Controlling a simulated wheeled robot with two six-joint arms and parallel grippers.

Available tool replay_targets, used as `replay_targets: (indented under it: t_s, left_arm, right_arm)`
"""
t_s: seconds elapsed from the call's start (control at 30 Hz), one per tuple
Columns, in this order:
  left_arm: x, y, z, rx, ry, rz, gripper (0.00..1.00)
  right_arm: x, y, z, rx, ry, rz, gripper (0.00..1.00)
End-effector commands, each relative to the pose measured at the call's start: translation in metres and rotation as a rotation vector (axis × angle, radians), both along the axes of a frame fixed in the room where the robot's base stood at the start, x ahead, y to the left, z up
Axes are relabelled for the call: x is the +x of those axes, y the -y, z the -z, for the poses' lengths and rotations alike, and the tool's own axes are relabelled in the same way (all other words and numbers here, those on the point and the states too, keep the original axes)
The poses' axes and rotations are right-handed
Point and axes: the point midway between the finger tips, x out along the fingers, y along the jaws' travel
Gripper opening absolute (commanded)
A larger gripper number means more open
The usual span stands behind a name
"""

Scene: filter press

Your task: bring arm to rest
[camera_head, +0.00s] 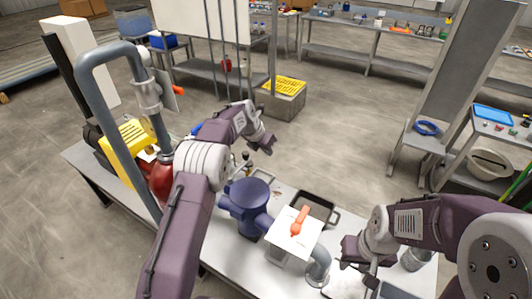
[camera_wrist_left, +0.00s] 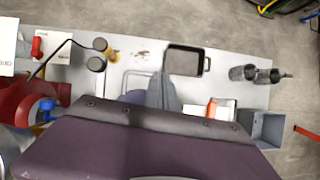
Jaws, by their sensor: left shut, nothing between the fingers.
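My left gripper (camera_head: 262,140) is raised over the far side of the workbench, shut, with nothing held. It is apart from the blue round vessel (camera_head: 248,194) on the bench. In the left wrist view a purple link of mine covers the lower part. My right gripper (camera_head: 362,272) is low over the right part of the bench, near a grey metal bucket (camera_head: 414,259). Its fingertips are too small and dark to read.
A bent grey pipe (camera_head: 96,110) and a yellow unit (camera_head: 125,143) stand left of my left arm. A white plate with an orange handle (camera_head: 300,220) sits before a dark tray (camera_head: 325,203). The tray also shows in the left wrist view (camera_wrist_left: 185,60). Open floor (camera_head: 340,130) lies beyond.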

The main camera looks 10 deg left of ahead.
Motion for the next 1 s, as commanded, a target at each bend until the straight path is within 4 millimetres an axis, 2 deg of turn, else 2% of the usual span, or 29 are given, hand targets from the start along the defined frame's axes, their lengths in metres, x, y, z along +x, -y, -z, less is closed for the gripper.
replay_targets:
  t_s: [0.33,0.37,0.47,0.5,0.53,0.6,0.67,0.77,0.87,0.97,1.0]
  left_arm:
    - [-0.001,-0.002,-0.008,0.0,0.007,-0.001,0.0]
    - [0.0,-0.002,-0.013,0.0,0.016,-0.002,0.0]
    - [0.005,-0.004,-0.049,-0.004,0.072,-0.005,0.0]
    - [0.001,-0.005,-0.068,-0.004,0.092,-0.007,0.0]
    - [-0.006,-0.007,-0.079,-0.002,0.094,-0.009,0.0]
    - [-0.03,-0.013,-0.093,0.013,0.079,-0.01,0.0]
    - [-0.052,-0.019,-0.097,0.046,0.068,0.022,0.0]
    - [-0.094,-0.03,-0.095,0.146,0.065,0.166,0.0]
    - [-0.15,-0.043,-0.081,0.287,0.06,0.422,0.0]
    - [-0.22,-0.057,-0.054,0.449,0.055,0.809,0.0]
    - [-0.248,-0.062,-0.042,0.506,0.054,0.985,0.0]
  right_arm:
    - [0.0,0.0,0.0,0.0,0.0,0.0,0.36]
    - [0.0,0.0,0.0,0.0,0.0,0.0,0.36]
    - [0.0,0.0,0.0,0.0,0.0,0.0,0.36]
    - [0.0,0.0,0.0,0.0,0.0,0.0,0.36]
    - [0.0,0.0,0.0,0.0,0.0,0.0,0.36]
    - [0.0,0.0,0.0,0.0,0.0,0.0,0.36]
    - [0.0,0.0,0.0,0.0,0.0,0.0,0.36]
    - [0.0,0.0,0.0,0.0,0.0,0.0,0.36]
    - [0.0,0.0,0.0,0.0,0.0,0.0,0.36]
    - [0.0,0.0,0.0,0.0,0.0,0.0,0.36]
    - [0.0,0.0,0.0,0.0,0.0,0.0,0.36]
